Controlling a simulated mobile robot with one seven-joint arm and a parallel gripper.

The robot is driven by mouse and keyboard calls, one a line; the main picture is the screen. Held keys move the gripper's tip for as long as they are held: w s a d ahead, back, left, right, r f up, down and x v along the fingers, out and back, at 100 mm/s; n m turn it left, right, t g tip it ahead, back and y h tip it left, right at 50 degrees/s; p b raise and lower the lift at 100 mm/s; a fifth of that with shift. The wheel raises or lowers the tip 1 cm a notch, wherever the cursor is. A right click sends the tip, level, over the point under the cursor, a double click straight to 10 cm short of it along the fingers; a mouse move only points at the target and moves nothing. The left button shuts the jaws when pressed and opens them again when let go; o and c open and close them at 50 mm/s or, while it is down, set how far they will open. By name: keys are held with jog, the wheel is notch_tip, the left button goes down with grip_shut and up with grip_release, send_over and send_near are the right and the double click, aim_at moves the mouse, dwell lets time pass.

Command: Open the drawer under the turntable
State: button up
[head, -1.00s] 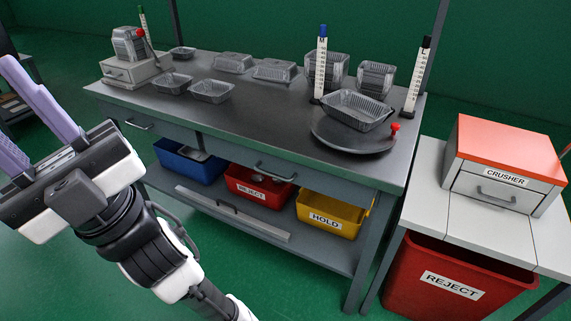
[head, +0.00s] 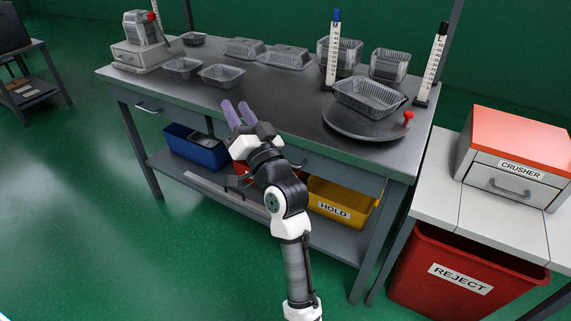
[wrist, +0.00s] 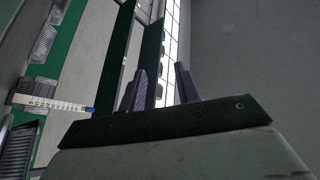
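The wrist view shows the two fingers (wrist: 159,72) apart as well.
A second drawer handle (head: 148,108) is at the left. Below are a blue bin (head: 195,152) and a yellow HOLD bin (head: 338,198); a red bin is mostly hidden by my arm. A crusher (head: 515,165) and red REJECT bin (head: 465,275) stand right. Floor at left is clear.

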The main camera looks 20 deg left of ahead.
jog(key=w+d+f+m+g+h+b, duration=0.1)
jog(key=w+d+f+m+g, duration=0.2)
jog(key=d+f, duration=0.7)
jog(key=w+d+f+m+g+h, duration=0.1)
jog(key=w+d+f+m, duration=0.2)
jog(key=d+f+m, duration=0.7)
jog(key=w+a+n, duration=0.1)
jog(key=w+a, duration=0.1)
jog(key=a, duration=0.3)
jog(key=w+a+f+n+p, duration=0.1)
jog(key=w+a, duration=0.1)
jog(key=a, duration=0.3)
jog(key=w+a+f+n+p, duration=0.1)
jog(key=w+a+n, duration=0.1)
jog(key=a, duration=0.3)
jog(key=shift+w+f, duration=0.1)
jog(key=shift+w, duration=0.35)
jog(key=shift+c, duration=0.3)
jog(key=shift+d, duration=0.1)
grip_shut()
